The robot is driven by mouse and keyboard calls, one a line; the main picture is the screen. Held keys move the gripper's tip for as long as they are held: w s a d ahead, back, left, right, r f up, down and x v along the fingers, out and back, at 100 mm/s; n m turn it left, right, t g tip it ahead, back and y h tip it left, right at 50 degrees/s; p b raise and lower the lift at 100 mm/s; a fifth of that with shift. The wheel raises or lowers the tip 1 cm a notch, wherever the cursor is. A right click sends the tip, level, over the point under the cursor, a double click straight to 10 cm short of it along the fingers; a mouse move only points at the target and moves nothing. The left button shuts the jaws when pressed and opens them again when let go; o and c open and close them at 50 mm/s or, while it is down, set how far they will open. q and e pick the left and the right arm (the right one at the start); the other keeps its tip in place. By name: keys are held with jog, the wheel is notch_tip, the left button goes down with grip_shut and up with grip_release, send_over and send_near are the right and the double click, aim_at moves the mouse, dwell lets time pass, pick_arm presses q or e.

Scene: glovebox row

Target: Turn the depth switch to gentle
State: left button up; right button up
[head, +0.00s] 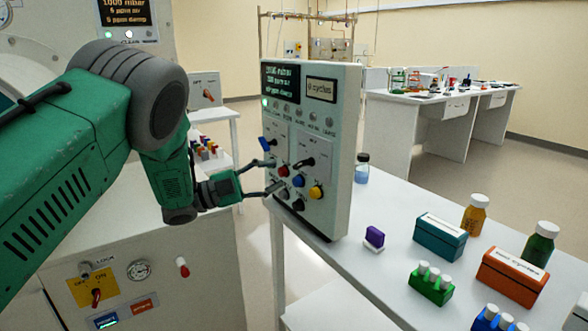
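A white upright control box (343,130) stands on the near edge of the white table. Its front has a blue-handled switch (265,145), a black lever switch (306,162), a black knob (298,204), and red (283,170), blue (298,181) and yellow (316,192) buttons. The labels are too small to read, so I cannot tell which switch is depth or how it is set. My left gripper (277,175) is at the lower left of this front, its dark fingers spread apart near the red button. Whether they touch anything is unclear. My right gripper is not in view.
On the white table (385,205) right of the box are a purple block (374,237), a teal box (440,238), an orange box (512,275), a green vial rack (430,288) and bottles. A glovebox panel (140,285) is at left.

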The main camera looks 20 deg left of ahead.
pick_arm(q)
jog(key=v, duration=0.4)
jog(key=shift+s+a+f, duration=0.15)
jog(key=shift+s+a, duration=0.05)
jog(key=shift+a, duration=0.1)
dwell(0.5)
notch_tip(320, 180, down, 15)
jog(key=s+n+t+y, duration=0.2)
jog(key=n+t+y, duration=0.1)
jog(key=n+y, duration=0.65)
jog(key=s+f+n+g+y, duration=0.5)
jog(key=s+f+n, duration=0.3)
jog(key=s+f, duration=0.55)
jog(key=s+f+n+g+y, duration=0.1)
jog(key=s+f+n+g, duration=0.1)
jog(key=s, duration=1)
jog(key=s+f+n+g+y, duration=0.1)
jog(key=s+f+n+g, duration=0.2)
jog(key=s, duration=1)
notch_tip(320, 180, down, 3)
jog(key=d+g, duration=0.1)
jog(key=g, duration=0.2)
jog(key=shift+r+g+y, duration=0.25)
jog(key=shift+g+y, duration=0.05)
jog(key=shift+y, duration=0.05)
